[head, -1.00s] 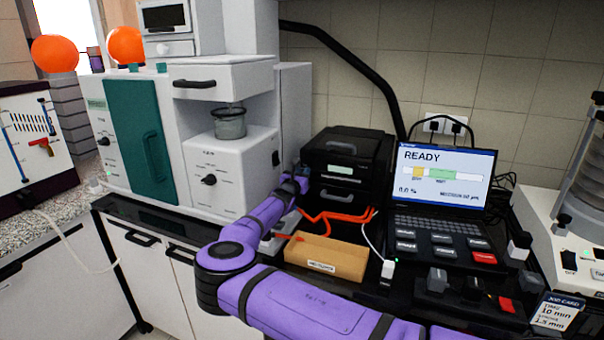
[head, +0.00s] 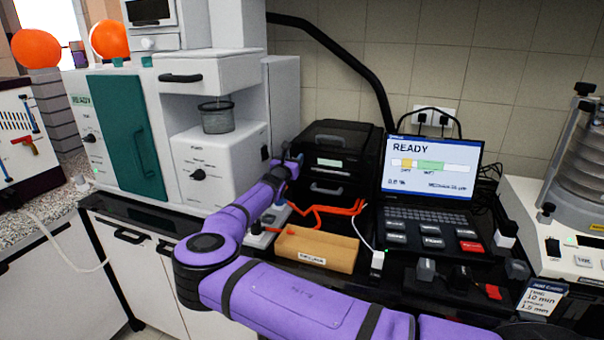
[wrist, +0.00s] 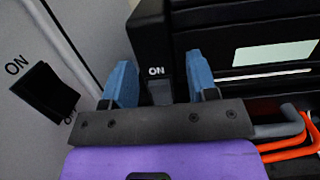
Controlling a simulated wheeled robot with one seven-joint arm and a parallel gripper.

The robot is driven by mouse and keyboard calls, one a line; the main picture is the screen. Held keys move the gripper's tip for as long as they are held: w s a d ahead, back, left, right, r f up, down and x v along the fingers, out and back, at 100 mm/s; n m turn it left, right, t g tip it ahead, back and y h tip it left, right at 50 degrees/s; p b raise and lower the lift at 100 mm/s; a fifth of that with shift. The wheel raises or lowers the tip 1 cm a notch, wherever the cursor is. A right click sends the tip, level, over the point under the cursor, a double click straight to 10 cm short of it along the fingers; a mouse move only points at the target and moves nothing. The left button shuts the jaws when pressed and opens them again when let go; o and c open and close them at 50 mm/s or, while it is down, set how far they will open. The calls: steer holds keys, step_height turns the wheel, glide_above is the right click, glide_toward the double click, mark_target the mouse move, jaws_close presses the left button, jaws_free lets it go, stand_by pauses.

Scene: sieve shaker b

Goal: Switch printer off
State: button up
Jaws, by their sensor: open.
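The printer (head: 326,188) is a black box with a pale display on its front, standing between the white machine and the laptop. In the wrist view its dark front and light panel (wrist: 276,54) fill the right side. A grey switch (wrist: 161,92) marked ON above it sits at the printer's left front. My gripper (wrist: 160,74) is open, its two blue fingers on either side of this switch. I cannot tell whether they touch anything. In the head view my gripper (head: 291,163) is at the printer's left front edge, where the arm hides the switch.
A second black rocker switch (wrist: 46,92) marked ON is on the grey panel close at left. Orange cables (head: 325,212) run below the printer. A wooden tray (head: 318,252) is in front. The laptop (head: 432,175) showing READY stands right of the printer.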

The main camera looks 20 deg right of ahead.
steer(key=s+r, duration=0.1)
steer(key=s, duration=1.3)
steer(key=shift+s+r, duration=0.15)
steer(key=shift+s, duration=0.15)
steer(key=shift+a, duration=0.1)
